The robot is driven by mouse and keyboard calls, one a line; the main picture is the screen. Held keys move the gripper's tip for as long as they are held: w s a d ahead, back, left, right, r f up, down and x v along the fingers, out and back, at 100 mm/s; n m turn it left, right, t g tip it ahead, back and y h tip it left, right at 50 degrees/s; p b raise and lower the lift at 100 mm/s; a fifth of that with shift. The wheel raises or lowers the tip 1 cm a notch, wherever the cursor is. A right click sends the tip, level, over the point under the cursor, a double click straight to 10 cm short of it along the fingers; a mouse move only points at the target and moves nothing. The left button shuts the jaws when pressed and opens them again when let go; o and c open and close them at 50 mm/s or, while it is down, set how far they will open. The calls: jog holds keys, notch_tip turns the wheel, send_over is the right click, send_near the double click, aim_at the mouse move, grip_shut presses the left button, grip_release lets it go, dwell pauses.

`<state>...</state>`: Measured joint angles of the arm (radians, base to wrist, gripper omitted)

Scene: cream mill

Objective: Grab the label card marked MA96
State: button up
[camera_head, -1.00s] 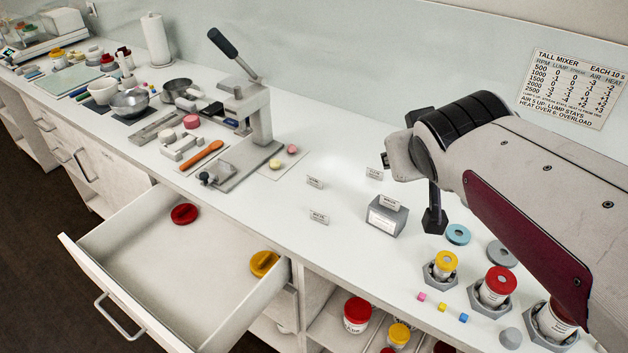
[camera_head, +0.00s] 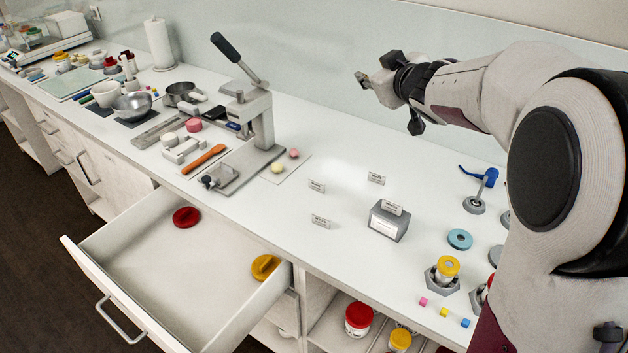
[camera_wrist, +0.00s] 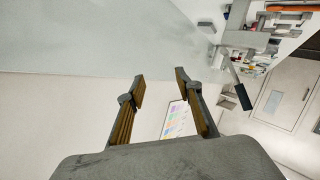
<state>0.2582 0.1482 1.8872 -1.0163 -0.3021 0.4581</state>
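Several small label cards stand on the white counter in the head view: one at the back (camera_head: 376,178), one at the left (camera_head: 317,186), one at the front (camera_head: 321,221), and one on top of a grey block (camera_head: 391,207). Their print is too small to read, so I cannot tell which is marked MA96. My gripper (camera_head: 361,79) is raised in front of the back wall, well above and behind the cards. In the wrist view its two fingers (camera_wrist: 158,88) are apart with nothing between them. No label card can be made out in the wrist view.
A lever press (camera_head: 255,115) stands left of the cards. Jars in hex holders (camera_head: 446,270), a blue ring (camera_head: 460,239) and small coloured cubes (camera_head: 444,312) are at the right. An open drawer (camera_head: 190,260) juts out at the front left. Counter around the cards is clear.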

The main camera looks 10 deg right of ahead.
jog(key=w+a+f+n+y, duration=0.2)
jog(key=w+f+n+y, duration=0.15)
jog(key=w+f, duration=0.25)
jog(key=n+g+y, duration=0.5)
jog(key=g+y, duration=0.4)
send_near(317, 186)
jog(key=shift+a+m, duration=0.25)
jog(key=shift+a, duration=0.05)
jog(key=shift+x, duration=1.3)
